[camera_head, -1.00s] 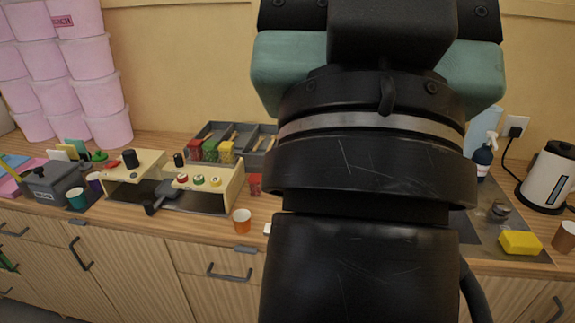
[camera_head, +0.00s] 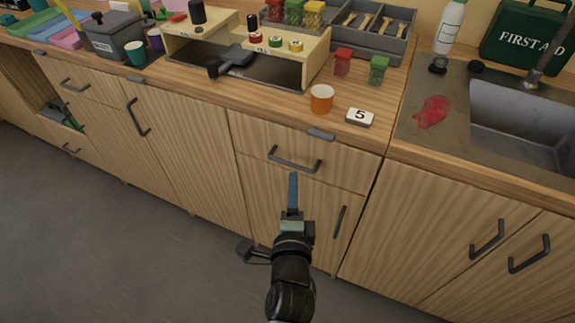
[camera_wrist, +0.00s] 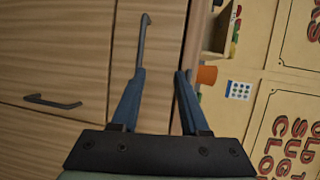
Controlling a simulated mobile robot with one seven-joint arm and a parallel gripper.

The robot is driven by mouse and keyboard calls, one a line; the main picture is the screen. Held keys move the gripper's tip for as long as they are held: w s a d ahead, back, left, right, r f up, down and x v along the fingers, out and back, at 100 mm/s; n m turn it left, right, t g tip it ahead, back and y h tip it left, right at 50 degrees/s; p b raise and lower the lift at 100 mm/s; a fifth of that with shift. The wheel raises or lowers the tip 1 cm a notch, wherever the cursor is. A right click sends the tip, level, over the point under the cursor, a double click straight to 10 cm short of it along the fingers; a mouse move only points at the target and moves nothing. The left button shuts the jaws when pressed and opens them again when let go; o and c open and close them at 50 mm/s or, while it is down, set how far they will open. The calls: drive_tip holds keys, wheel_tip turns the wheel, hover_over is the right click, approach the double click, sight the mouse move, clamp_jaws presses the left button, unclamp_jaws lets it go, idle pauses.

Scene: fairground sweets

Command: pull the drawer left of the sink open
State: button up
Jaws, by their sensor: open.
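The drawer (camera_head: 260,137) left of the sink (camera_head: 520,115) has a wooden front that looks flush with the cabinet. Its dark bar handle (camera_head: 295,160) runs across the front; in the wrist view the handle (camera_wrist: 143,40) appears upright. My gripper (camera_head: 292,178) is in front of the cabinet, with its blue fingertips just below the handle in the head view. In the wrist view my gripper (camera_wrist: 160,73) is open and empty, its fingers apart. The handle lies just beyond the left fingertip; contact cannot be told.
A cupboard door with an upright handle (camera_head: 340,222) is below the drawer. On the counter above stand an orange cup (camera_head: 321,98), a number 5 tile (camera_head: 360,117) and a wooden stand (camera_head: 318,50). The floor (camera_head: 120,250) in front is clear.

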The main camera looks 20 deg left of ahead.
sight(291, 165)
drive_tip(key=shift+m, duration=0.4)
drive_tip(key=w+a+f+b, duration=0.1)
drive_tip(key=w, duration=0.2)
drive_tip(key=w+a+f+b, duration=0.1)
drive_tip(key=w+a+f, duration=0.1)
drive_tip(key=w, duration=0.2)
drive_tip(key=w+a+f+b, duration=0.1)
drive_tip(key=w+f, duration=0.1)
drive_tip(key=w, duration=0.2)
drive_tip(key=shift+a+f+b, duration=0.25)
drive_tip(key=shift+a+b, duration=0.1)
drive_tip(key=shift+a, duration=0.05)
clamp_jaws()
idle(0.8)
